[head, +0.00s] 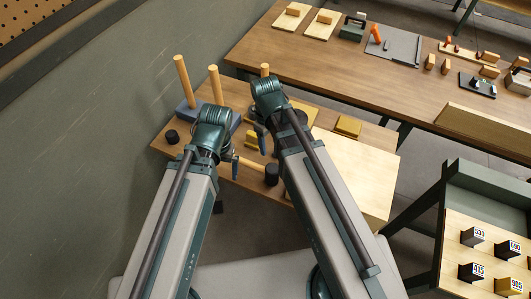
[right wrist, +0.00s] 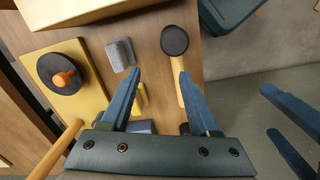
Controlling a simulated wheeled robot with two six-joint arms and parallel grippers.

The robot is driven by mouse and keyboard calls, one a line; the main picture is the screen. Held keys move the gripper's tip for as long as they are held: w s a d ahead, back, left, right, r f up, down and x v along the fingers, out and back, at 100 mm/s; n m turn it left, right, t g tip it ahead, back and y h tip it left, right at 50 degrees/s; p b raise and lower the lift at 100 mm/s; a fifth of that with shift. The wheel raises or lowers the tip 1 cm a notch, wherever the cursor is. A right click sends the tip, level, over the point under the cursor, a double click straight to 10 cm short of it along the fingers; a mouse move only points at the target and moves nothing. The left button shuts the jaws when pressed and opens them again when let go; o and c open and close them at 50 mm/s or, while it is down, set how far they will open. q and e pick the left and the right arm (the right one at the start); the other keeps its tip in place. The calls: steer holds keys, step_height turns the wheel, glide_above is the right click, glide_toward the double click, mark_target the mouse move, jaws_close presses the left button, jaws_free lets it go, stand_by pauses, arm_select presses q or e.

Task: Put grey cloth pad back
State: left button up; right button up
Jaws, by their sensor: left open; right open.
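A small grey pad (right wrist: 120,54), apparently the cloth pad, lies on the low wooden table in the right wrist view. It is just beyond the left fingertip of my right gripper (right wrist: 160,73), which is open and empty. I cannot make out the pad in the head view, where my right arm covers part of the table. My right gripper (head: 262,142) shows there only in part. My left gripper (head: 226,168) is open over the table's near edge; its fingers also show at the right in the right wrist view (right wrist: 268,111).
A black-headed mallet (right wrist: 174,41) lies right of the pad. A yellow board (right wrist: 88,100) with a black disc (right wrist: 47,74) is left of it. Upright wooden pegs (head: 181,80) stand by the wall. A long workbench (head: 335,62) with tools stands behind.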

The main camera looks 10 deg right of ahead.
steer(key=s+a+m, duration=0.3)
steer(key=s+a, duration=0.1)
steer(key=s, duration=0.3)
steer(key=shift+s+m+h, duration=0.25)
steer(key=shift+m+h, duration=0.05)
steer(key=shift+m, duration=0.1)
steer(key=shift+a+r, duration=0.1)
stand_by(0.5)
